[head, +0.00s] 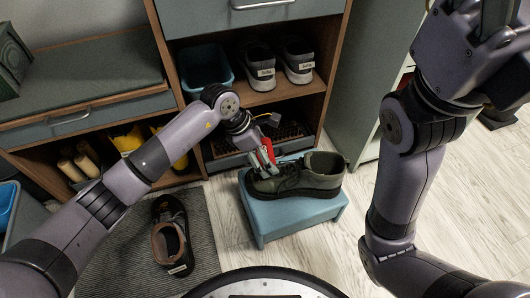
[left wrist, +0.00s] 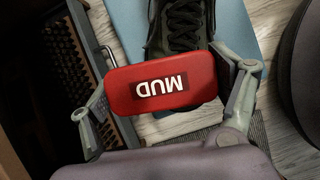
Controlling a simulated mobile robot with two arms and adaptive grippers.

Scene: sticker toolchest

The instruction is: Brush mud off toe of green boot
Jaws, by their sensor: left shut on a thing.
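The green boot (head: 318,172) stands on a blue stool (head: 300,213), with its toe pointing left and its opening at the right. In the left wrist view its laces (left wrist: 184,22) show at the top. My left gripper (head: 264,162) is shut on a red brush (head: 267,150) at the toe end of the boot. The brush also shows in the left wrist view (left wrist: 160,103), lettered MUD and covering the toe. Contact between brush and boot cannot be told, and mud is not visible. My right gripper (head: 497,45) is raised at the upper right, its fingers unclear.
A shoe (head: 172,240) lies on the grey mat (head: 205,255). Behind the stool, a wooden cabinet holds a blue bin (head: 205,70), labelled shoes (head: 262,65) and a low dark rack (head: 225,145). Floor right of the stool is clear.

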